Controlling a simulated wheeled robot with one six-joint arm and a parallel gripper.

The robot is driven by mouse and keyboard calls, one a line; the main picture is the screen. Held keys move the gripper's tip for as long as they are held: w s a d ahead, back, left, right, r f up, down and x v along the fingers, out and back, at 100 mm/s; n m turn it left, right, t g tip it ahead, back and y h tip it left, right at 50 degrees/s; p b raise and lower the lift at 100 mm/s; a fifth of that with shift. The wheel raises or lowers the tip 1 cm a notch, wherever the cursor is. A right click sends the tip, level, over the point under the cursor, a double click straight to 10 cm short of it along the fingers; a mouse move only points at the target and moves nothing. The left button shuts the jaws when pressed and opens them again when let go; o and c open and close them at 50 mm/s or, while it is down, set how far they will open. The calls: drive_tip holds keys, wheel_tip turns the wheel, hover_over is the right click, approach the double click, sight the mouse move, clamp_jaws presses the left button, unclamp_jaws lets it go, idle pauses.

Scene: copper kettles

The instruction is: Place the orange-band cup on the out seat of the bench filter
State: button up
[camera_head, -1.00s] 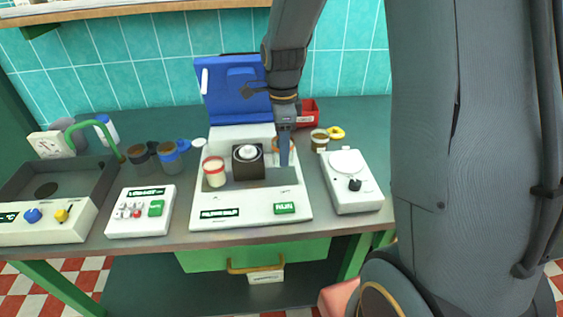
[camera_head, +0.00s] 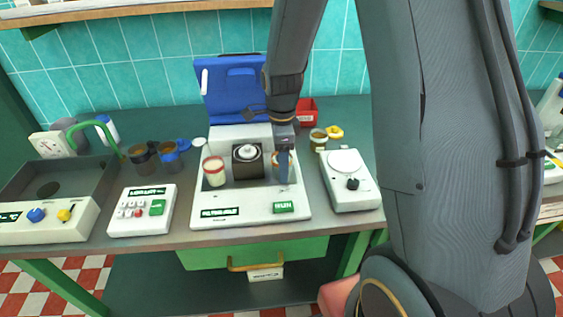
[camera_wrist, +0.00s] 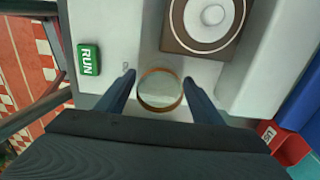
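The bench filter (camera_head: 240,211) is the white machine in the middle of the bench, with a dark block and round white top (camera_head: 247,154) at its centre. The orange-band cup (camera_wrist: 160,89) is between my fingers in the wrist view, its round rim seen from above. In the head view it (camera_head: 276,161) is partly hidden behind a finger, over the filter's right-hand place, right of the dark block.
A red-banded cup (camera_head: 213,171) stands left of the dark block. A blue raised lid (camera_head: 235,90) is behind. A white scale-like device (camera_head: 350,185) stands to the right, a button panel (camera_head: 141,212) to the left. Dark jars (camera_head: 168,157) and a red bin (camera_head: 306,112) are further back.

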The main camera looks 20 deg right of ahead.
drive_tip(key=shift+r, duration=0.15)
wheel_tip(320, 180, up, 11)
drive_tip(key=b, duration=0.3)
drive_tip(key=s+f+n, duration=0.3)
drive_tip(key=s+n, duration=0.4)
drive_tip(key=n, duration=0.3)
drive_tip(key=s+f+n+t, duration=0.1)
drive_tip(key=s+f+n, duration=0.2)
drive_tip(key=s+n, duration=0.4)
drive_tip(key=n, duration=0.3)
drive_tip(key=shift+r, duration=0.1)
idle(0.5)
